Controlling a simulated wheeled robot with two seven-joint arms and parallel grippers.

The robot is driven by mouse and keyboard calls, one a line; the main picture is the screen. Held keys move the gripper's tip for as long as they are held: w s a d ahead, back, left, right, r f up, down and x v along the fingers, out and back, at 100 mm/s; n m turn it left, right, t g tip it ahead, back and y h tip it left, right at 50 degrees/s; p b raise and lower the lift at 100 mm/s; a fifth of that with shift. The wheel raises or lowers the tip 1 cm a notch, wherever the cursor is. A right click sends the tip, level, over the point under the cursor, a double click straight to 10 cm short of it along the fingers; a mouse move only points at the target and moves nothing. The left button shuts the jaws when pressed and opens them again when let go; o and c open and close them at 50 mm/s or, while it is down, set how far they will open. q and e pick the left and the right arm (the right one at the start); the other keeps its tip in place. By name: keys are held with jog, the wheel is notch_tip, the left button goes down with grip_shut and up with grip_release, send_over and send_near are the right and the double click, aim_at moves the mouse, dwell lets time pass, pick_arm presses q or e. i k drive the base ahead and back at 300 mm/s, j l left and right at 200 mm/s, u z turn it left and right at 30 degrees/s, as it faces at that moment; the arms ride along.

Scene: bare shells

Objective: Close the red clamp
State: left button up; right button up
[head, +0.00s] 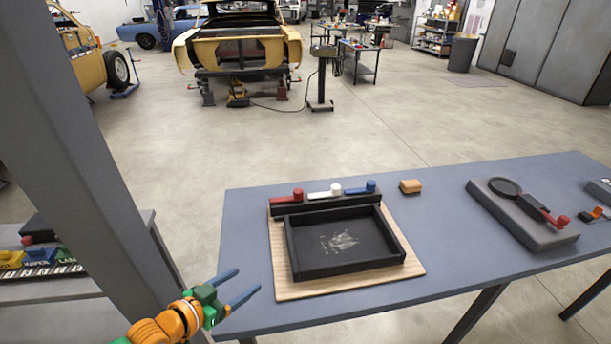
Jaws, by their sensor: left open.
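A red clamp (287,198) with a round knob lies at the left end of a dark bar, behind a shallow black tray (297,277) on a wooden board (279,250). A white clamp (325,192) and a blue clamp (361,189) sit beside it on the same bar. I cannot tell whether the red clamp is open or closed. My left gripper (248,281) is open and empty at the table's front left edge. It is apart from the red clamp, nearer to me and to its left. My right gripper is not in view.
A small orange-tan block (410,186) lies right of the clamps. A grey plate (505,215) with a black ring and a red-knobbed lever is farther right on the blue-grey table (447,255). A grey post (95,140) rises at the left. Table between board and plate is clear.

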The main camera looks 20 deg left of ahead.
aim_at(299, 193)
jog(key=i, duration=1.05)
